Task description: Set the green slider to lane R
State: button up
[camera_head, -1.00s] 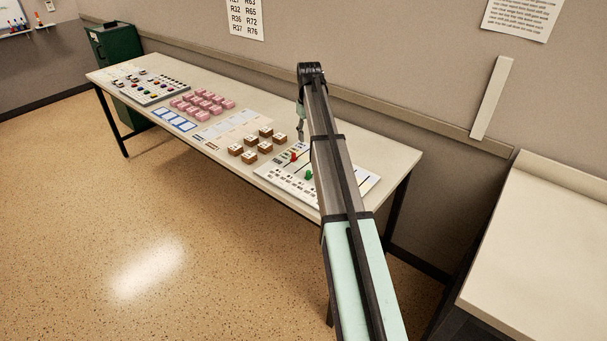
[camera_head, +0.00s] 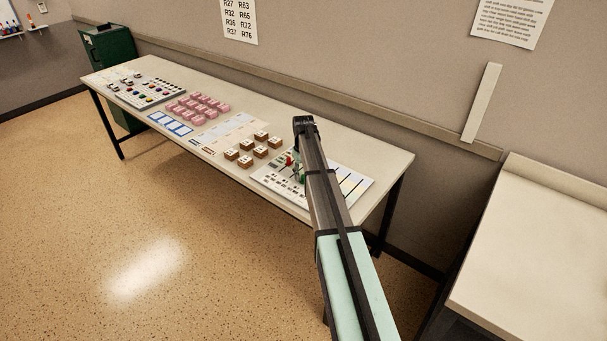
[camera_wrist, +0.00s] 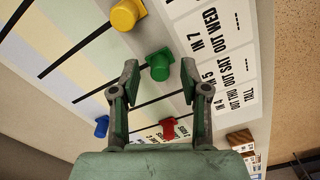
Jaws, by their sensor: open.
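The green slider (camera_wrist: 159,65) is a cylindrical knob on a square base, seated on a dark slot of the slider board (camera_head: 357,186). My gripper (camera_wrist: 159,74) is open, with one fingertip on each side of the green slider. I cannot tell whether either finger touches it. In the wrist view a yellow slider (camera_wrist: 124,15), a blue slider (camera_wrist: 101,127) and a red slider (camera_wrist: 168,127) sit on other slots. The printed text on the board is partly readable, but I cannot make out a lane R mark. In the head view my arm hides part of the board.
Brown lettered blocks (camera_head: 246,161) stand left of the board on the table (camera_head: 385,165). Pink blocks (camera_head: 196,108) and a button panel (camera_head: 147,92) lie farther left. The table's right end is clear. A second table (camera_head: 530,245) stands at right.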

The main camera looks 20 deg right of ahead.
jog(key=shift+f, duration=0.5)
grip_shut()
jog(key=shift+d, duration=0.1)
jog(key=w+d, duration=0.2)
jog(key=d, duration=0.2)
jog(key=w+d+b, duration=0.1)
jog(key=w+d, duration=0.1)
jog(key=d, duration=0.2)
jog(key=w+d+b, duration=0.1)
jog(key=w+d, duration=0.1)
jog(key=d, duration=0.2)
jog(key=shift+w+d, duration=0.25)
jog(key=shift+d, duration=0.05)
jog(key=shift+w+d, duration=0.2)
jog(key=shift+d, duration=0.35)
jog(key=shift+r, duration=0.1)
grip_release()
jog(key=shift+d, duration=0.15)
